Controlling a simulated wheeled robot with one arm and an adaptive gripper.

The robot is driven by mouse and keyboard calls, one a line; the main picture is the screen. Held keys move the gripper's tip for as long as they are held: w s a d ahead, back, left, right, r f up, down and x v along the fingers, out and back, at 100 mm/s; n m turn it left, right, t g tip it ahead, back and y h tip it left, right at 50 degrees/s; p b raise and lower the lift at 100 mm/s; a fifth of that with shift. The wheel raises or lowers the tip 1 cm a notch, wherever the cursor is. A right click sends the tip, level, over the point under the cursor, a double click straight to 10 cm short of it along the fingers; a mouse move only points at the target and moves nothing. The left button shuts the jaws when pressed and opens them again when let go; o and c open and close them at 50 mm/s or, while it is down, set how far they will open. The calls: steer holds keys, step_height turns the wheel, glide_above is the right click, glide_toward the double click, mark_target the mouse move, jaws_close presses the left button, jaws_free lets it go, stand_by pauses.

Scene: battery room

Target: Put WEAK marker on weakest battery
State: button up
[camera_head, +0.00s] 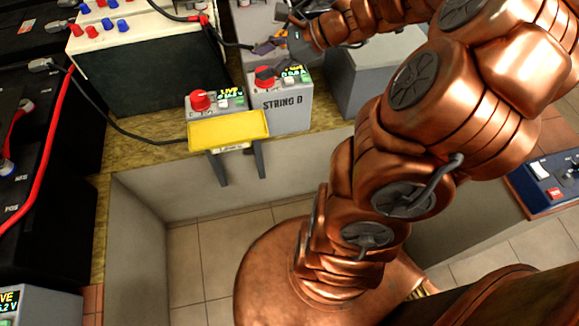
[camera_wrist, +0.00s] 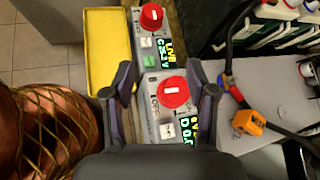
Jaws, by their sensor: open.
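My gripper (camera_wrist: 168,82) is open and empty, its fingers on either side of the red knob (camera_wrist: 172,92) of the grey STRING D box. I cannot tell whether they touch the knob. The STRING D box (camera_head: 283,112) stands upright in the head view, with a lit display only partly readable. Beside it is a similar box with a red knob (camera_head: 200,101); its display reads LIVE. Black batteries (camera_head: 40,160) and a white-topped battery (camera_head: 140,30) with red and blue caps stand at the left. I cannot make out a WEAK marker or which battery is weakest.
A yellow tray (camera_head: 228,131) on dark brackets juts out in front of the boxes and looks empty. Red and black cables run over the batteries. An orange piece (camera_wrist: 250,121) on a cable lies right of my gripper. A blue switch panel (camera_head: 548,180) is at the right.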

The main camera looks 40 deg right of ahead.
steer(key=s+a+f+n+g+h, duration=0.25)
steer(key=s+a+n+g, duration=0.45)
steer(key=s+a+n, duration=0.65)
steer(key=s+d+f+n+g+h, duration=0.1)
steer(key=s+n+g+h, duration=0.2)
steer(key=s+n, duration=0.6)
steer(key=s+h, duration=0.2)
steer(key=shift+s+f+h, duration=0.35)
steer(key=shift+d, duration=0.1)
steer(key=s+p+v, duration=0.2)
steer(key=p+v, duration=1)
steer(key=v, duration=0.1)
steer(key=s+r+p+v, duration=0.1)
steer(key=s+p+v, duration=0.2)
steer(key=p+v, duration=0.9)
steer(key=shift+s+r+t+p, duration=0.3)
steer(key=shift+s+r+p, duration=0.15)
steer(key=shift+p, duration=0.05)
